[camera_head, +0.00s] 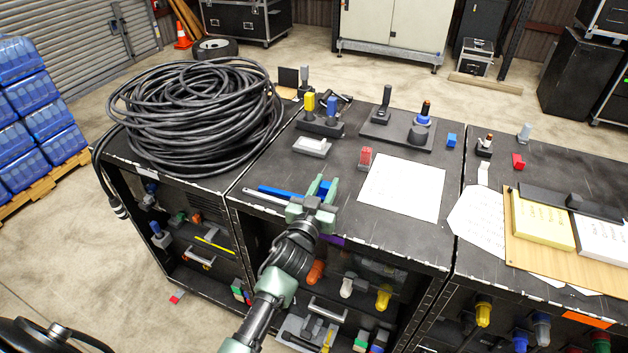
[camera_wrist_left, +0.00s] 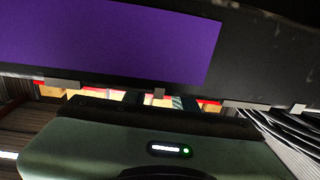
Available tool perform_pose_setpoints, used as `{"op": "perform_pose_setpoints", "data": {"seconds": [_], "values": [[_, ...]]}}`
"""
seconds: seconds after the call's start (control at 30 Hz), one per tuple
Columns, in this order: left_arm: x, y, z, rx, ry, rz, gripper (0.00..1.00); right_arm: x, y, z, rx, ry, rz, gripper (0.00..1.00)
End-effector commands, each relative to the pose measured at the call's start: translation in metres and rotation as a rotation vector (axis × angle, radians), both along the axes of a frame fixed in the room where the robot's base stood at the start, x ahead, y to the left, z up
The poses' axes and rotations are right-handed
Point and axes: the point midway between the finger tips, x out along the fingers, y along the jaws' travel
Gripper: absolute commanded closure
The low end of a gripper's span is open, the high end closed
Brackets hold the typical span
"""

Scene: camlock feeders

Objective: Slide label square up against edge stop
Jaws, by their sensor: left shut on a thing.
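A purple label (camera_head: 334,240) shows just below the front top edge of the middle black case. I cannot tell which part is the edge stop. My left gripper (camera_head: 322,189) is over the front edge of the case top, behind and left of the label in the head view. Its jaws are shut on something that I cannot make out. My right gripper is not in view.
A blue pen (camera_head: 283,192) lies left of the gripper. A white sheet (camera_head: 402,188), a red block (camera_head: 366,155) and a light grey tray (camera_head: 311,147) are on the case top. A black cable coil (camera_head: 195,115) fills the left case. Bare top shows between these.

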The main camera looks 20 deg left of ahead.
Motion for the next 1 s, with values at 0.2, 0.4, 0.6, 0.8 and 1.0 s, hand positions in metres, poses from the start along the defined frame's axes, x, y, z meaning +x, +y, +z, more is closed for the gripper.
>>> {"op": "perform_pose_setpoints", "data": {"seconds": [0.2, 0.4, 0.6, 0.8, 1.0], "values": [[-0.005, 0.001, 0.000, -0.001, -0.001, 0.001, 1.00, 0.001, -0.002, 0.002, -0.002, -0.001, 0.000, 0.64], [-0.005, 0.001, 0.000, -0.001, -0.001, 0.001, 1.00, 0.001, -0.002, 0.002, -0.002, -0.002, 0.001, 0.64], [-0.006, 0.001, 0.000, 0.000, 0.000, 0.001, 1.00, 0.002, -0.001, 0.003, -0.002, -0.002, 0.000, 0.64], [-0.010, 0.002, 0.000, 0.000, 0.000, 0.001, 1.00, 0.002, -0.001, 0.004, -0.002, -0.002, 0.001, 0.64], [-0.014, 0.002, 0.000, -0.001, 0.001, 0.002, 1.00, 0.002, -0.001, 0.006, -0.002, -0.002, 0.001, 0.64]]}}
